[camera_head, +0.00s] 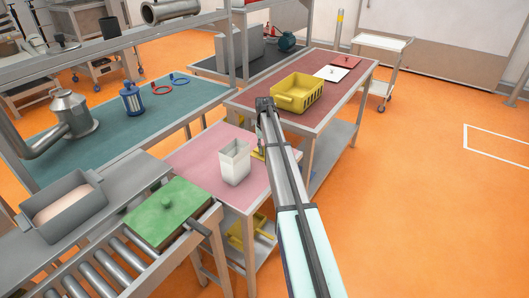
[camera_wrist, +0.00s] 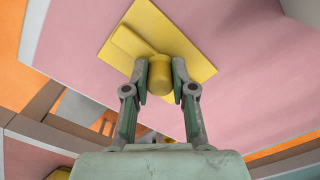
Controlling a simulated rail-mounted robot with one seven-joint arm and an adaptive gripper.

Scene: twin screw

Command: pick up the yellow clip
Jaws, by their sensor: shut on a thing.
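The yellow clip (camera_wrist: 190,48) shows in the wrist view as a flat yellow plate with a raised ridge and a rounded knob. It is over or on the pink table top (camera_wrist: 265,80); I cannot tell whether it touches it. My gripper (camera_wrist: 160,75) is shut on the knob, one finger on each side. In the head view only a small yellow part of the clip (camera_head: 257,154) shows beside my arm, which hides the rest.
A white open container (camera_head: 234,165) stands just left of my arm on the pink table. A green lidded box (camera_head: 166,212) is at the lower left. A yellow crate (camera_head: 298,95) sits on the far reddish table. Yellow items lie on the lower shelf.

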